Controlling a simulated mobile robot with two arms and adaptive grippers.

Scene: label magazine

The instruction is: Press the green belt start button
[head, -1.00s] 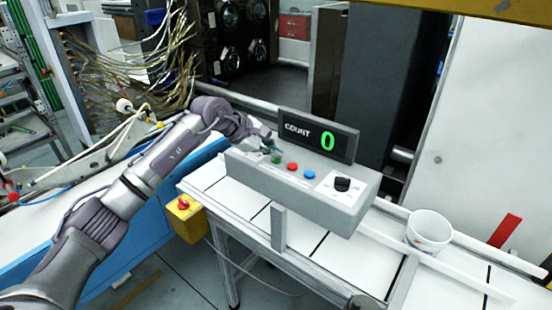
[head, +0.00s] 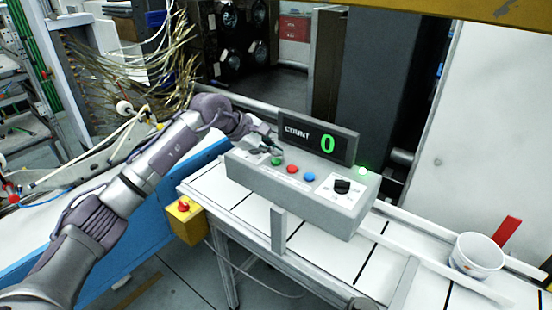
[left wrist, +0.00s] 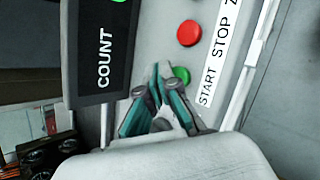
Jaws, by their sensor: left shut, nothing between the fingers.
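The green start button (head: 277,161) sits at the left end of the row on the grey control box (head: 300,193). It also shows in the left wrist view (left wrist: 182,76), beside the label reading START. My left gripper (head: 270,149) is shut and empty, its fingertips close over the box just behind the green button. In the left wrist view the shut fingertips (left wrist: 160,72) lie beside the button and partly overlap its edge; I cannot tell whether they touch it. A green lamp (head: 362,171) glows at the right end of the box. My right gripper is not in view.
A red button (head: 292,169), a blue button (head: 309,177) and a black knob (head: 342,185) share the panel. The count display (head: 320,137) reads 0. A white tub (head: 478,257) stands on the belt at right. A yellow box with a red stop button (head: 184,206) hangs at the front.

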